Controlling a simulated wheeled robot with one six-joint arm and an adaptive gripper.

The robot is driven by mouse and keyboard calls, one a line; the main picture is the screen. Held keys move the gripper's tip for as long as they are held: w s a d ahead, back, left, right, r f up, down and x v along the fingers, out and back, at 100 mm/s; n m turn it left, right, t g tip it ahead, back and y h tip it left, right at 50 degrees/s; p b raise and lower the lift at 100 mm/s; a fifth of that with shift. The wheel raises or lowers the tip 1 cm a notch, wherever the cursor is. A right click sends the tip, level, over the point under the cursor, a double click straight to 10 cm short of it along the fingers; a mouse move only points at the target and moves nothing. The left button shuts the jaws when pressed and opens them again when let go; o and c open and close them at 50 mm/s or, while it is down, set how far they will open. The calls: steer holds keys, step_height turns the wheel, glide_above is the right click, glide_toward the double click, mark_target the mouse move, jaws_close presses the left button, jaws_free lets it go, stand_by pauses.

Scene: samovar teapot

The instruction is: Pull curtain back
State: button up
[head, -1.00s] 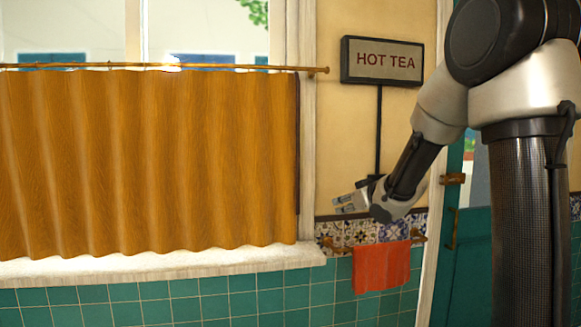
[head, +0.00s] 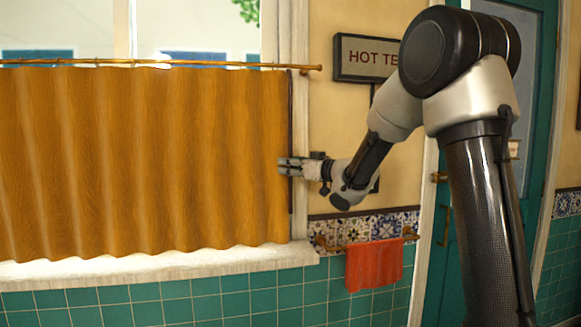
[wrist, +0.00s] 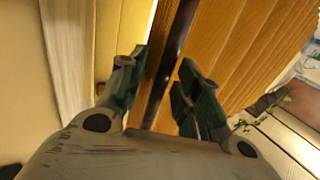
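The orange-brown curtain (head: 140,160) hangs in folds from a brass rod (head: 150,64) and covers the lower window. Its right edge has a dark strip (head: 290,120). My gripper (head: 284,166) is at this edge, about halfway down, with its fingers pointing left. In the wrist view my gripper (wrist: 163,61) has its two fingers apart. The dark strip (wrist: 176,40) runs between them, with the curtain cloth (wrist: 245,50) to the right. I cannot tell whether either finger touches it.
A red towel (head: 374,265) hangs on a brass rail below my arm. A HOT TEA sign (head: 362,58) is on the wall, partly behind my arm. The white windowsill (head: 150,264) juts out below the curtain. A teal door (head: 535,90) stands at right.

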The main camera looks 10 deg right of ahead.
jaws_close()
